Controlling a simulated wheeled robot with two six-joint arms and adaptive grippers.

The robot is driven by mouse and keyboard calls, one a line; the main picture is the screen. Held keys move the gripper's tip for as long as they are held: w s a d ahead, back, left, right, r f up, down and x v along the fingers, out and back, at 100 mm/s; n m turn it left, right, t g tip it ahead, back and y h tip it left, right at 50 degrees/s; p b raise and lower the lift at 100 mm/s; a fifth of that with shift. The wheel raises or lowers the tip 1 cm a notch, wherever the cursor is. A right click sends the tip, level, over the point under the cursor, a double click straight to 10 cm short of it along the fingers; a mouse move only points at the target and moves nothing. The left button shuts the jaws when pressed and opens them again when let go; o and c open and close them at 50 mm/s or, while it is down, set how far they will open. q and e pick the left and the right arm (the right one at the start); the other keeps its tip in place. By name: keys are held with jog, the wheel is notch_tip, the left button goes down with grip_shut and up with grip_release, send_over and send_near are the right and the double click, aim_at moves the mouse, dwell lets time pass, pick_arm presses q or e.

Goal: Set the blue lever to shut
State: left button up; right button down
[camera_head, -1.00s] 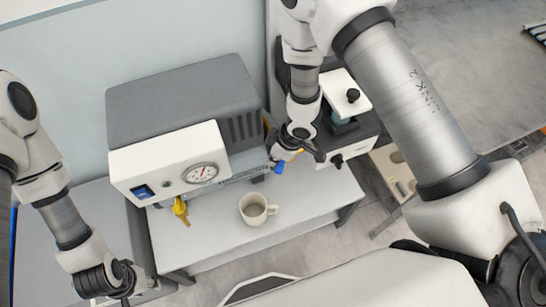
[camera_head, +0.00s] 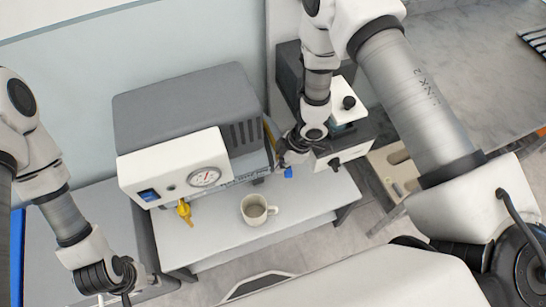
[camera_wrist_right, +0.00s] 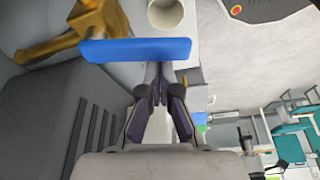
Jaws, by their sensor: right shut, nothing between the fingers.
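The blue lever (camera_head: 288,172) is a small blue piece at the right front end of the grey-and-white machine (camera_head: 185,110). In the right wrist view, the blue lever (camera_wrist_right: 136,51) is a flat bar lying across the picture, beside a brass fitting (camera_wrist_right: 70,33). My right gripper (camera_head: 284,158) is at the lever. Its shut, empty fingertips (camera_wrist_right: 160,70) reach the bar's near edge in the wrist view; I cannot tell whether they touch it. My left gripper (camera_head: 124,285) is low at the left, away from the lever; its fingers are unclear.
A white mug (camera_head: 258,209) stands on the white table (camera_head: 225,238) in front of the machine. A yellow valve (camera_head: 184,210) hangs under the machine's front. A second device with a black knob (camera_head: 348,103) stands to the right, behind my right arm.

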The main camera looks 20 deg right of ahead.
jog(key=shift+s+d+r+n+p, duration=0.2)
jog(key=shift+d+n+p, duration=0.25)
jog(key=shift+n, duration=0.25)
jog(key=shift+s+d+f+g, duration=0.15)
jog(key=shift+d+f+g, duration=0.05)
jog(key=shift+d+g, duration=0.15)
